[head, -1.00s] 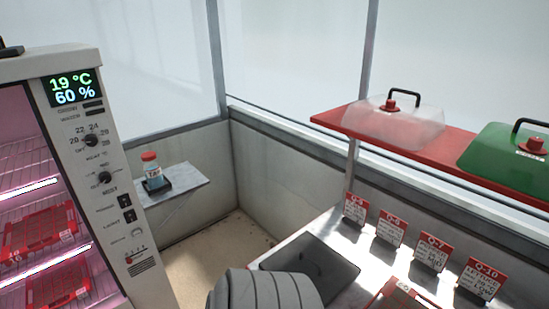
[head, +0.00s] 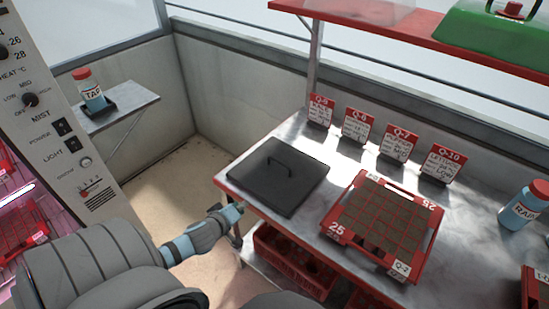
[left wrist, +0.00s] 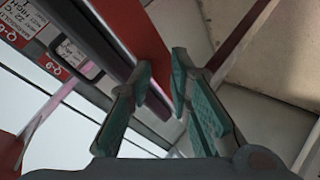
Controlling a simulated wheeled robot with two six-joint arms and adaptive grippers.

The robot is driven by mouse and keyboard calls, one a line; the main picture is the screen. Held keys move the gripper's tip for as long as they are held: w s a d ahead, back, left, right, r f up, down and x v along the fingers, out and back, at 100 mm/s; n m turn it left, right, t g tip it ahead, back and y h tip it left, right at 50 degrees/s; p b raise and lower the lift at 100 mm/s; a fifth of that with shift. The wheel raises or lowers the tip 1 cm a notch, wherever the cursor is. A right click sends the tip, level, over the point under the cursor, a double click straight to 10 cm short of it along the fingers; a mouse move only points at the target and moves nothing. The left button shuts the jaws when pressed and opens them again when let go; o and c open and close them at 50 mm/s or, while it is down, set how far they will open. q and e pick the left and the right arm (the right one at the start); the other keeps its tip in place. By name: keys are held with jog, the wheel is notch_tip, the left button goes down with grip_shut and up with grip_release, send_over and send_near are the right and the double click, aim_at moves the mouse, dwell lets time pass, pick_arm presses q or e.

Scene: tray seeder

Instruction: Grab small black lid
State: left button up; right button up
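The black lid (head: 262,189) is a flat, dark square with a thin bar handle (head: 279,163) on top. It lies on the left end of the metal table in the head view. My left gripper (head: 236,212) is just off the table's left edge, beside the lid's near left side and apart from its handle. In the left wrist view my left gripper (left wrist: 163,68) is open, with nothing between its teal finger pads. I cannot make out the lid in that view. My right gripper is not in view.
A red seed tray (head: 336,217) sits right of the lid on the metal table (head: 306,222). Several red-and-white signs (head: 357,124) stand behind it. A red shelf (head: 398,31) with a green cover (head: 478,38) hangs above. A red crate (head: 285,268) is below the table.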

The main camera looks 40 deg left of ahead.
aim_at(279, 161)
pick_arm(q)
jog(key=w+d+r+n+t, duration=0.1)
jog(key=r, duration=0.2)
jog(key=w+d+r+n+t+h+b, duration=0.1)
jog(key=w+r, duration=0.1)
jog(key=r, duration=0.1)
jog(key=w+r+n+t, duration=0.1)
jog(key=w+r+n, duration=0.1)
jog(key=r, duration=0.1)
jog(key=shift+w+d+r+b, duration=0.15)
jog(key=shift+d+r+b, duration=0.15)
jog(key=shift+d+r, duration=0.1)
jog(key=shift+h, duration=0.3)
jog(key=b+x, duration=0.2)
jog(key=x, duration=0.2)
jog(key=b+x, duration=0.3)
jog(key=x, duration=0.2)
jog(key=b+x, duration=0.3)
jog(key=x, duration=0.2)
jog(key=shift+w+a+r, duration=0.1)
jog(key=shift+a+r, duration=0.15)
jog(key=shift+a, duration=0.05)
jog(key=shift+w, duration=0.15)
jog(key=shift+r, duration=0.15)
grip_shut()
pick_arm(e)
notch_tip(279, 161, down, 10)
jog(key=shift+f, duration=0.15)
